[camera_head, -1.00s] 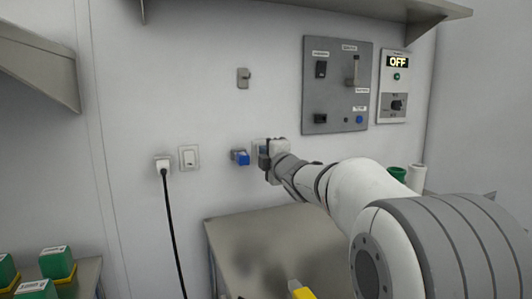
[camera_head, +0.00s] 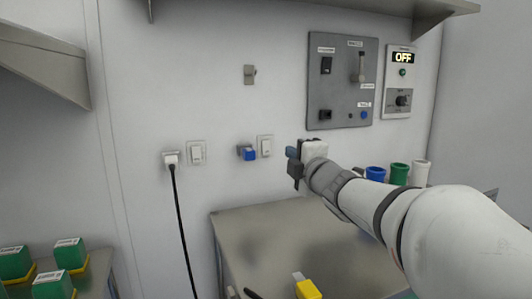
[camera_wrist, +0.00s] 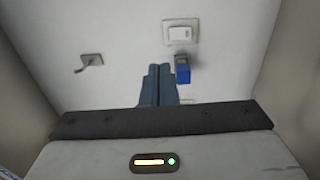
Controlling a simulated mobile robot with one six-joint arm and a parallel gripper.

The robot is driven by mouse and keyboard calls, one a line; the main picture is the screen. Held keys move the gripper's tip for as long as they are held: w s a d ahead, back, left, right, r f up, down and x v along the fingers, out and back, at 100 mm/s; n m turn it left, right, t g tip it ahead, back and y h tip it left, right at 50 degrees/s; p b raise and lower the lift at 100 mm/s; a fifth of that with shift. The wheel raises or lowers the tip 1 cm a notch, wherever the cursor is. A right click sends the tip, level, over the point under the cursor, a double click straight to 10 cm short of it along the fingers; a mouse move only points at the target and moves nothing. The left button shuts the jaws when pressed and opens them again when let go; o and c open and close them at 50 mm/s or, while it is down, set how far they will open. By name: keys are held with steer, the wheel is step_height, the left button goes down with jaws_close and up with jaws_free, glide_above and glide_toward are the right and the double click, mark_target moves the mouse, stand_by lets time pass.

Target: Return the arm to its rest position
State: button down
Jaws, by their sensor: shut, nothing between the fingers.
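My gripper (camera_head: 293,154) is at the end of my white and grey arm, in front of the wall and above the steel table (camera_head: 250,225). It is right of a white rocker switch (camera_head: 265,145) and apart from it in the head view. In the wrist view its two blue-grey fingers (camera_wrist: 158,84) are together with nothing between them. A blue plug-like piece (camera_head: 248,154) on the wall is left of the gripper; it also shows in the wrist view (camera_wrist: 183,72), to the right of the fingers.
A grey control panel (camera_head: 341,82) and a box reading OFF (camera_head: 400,82) are on the wall at upper right. Coloured cups (camera_head: 398,174) stand behind my arm. A yellow object (camera_head: 308,289) lies on the table. Green boxes (camera_head: 70,253) are at lower left.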

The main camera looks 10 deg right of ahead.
steer(key=s+a+f+m+g+h+p, duration=0.1)
steer(key=s+m+g+p, duration=0.7)
steer(key=s+p, duration=0.5)
steer(key=s+a+f+m+g+h+p, duration=0.1)
steer(key=s+f+m+g+h+p, duration=0.1)
steer(key=s+m+g+p, duration=0.5)
steer(key=s+m+p, duration=0.5)
steer(key=s, duration=0.2)
steer(key=shift+s+g+h+p, duration=0.25)
steer(key=shift+g+h+p, duration=0.05)
steer(key=shift+g+p, duration=0.1)
